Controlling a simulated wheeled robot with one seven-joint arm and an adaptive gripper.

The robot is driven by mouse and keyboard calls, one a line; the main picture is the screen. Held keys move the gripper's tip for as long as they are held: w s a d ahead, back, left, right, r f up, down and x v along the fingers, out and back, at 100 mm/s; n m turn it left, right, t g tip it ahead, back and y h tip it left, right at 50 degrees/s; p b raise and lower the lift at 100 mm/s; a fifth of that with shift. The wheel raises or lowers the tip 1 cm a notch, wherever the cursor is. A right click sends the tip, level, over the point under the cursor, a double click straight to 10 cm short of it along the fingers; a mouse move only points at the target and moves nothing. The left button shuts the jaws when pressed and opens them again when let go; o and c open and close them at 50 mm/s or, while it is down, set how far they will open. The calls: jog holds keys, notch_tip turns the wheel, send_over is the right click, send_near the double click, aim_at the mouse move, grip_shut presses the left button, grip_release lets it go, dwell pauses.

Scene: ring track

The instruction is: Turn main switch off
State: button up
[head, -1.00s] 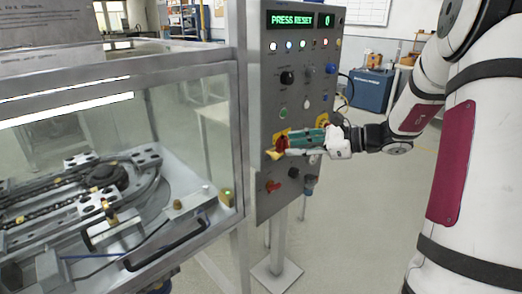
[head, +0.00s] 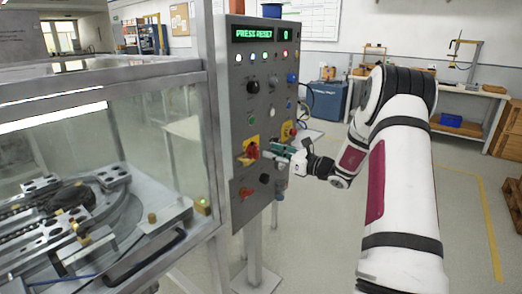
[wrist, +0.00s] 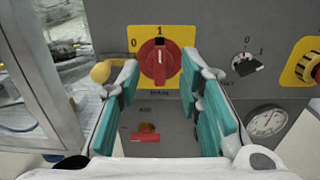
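The main switch (wrist: 159,62) is a red rotary knob on a yellow plate marked 0 at upper left and 1 at top. Its dark mark points up to the 1. In the head view the switch (head: 252,150) sits low on the left of the grey control panel (head: 237,110). My gripper (wrist: 160,68) is open, its teal fingers on the left and right of the knob in the wrist view, with nothing held. In the head view my gripper (head: 268,150) is just to the right of the knob. Contact with it cannot be told.
A yellow ball-ended part (wrist: 101,72) is close by the left finger. A glazed machine enclosure (head: 110,150) stands left.

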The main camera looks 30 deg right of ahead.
aim_at(258, 147)
jog(key=x, duration=0.5)
jog(key=shift+w+a, duration=0.1)
jog(key=shift+w, duration=0.2)
jog(key=shift+c, duration=0.5)
grip_shut()
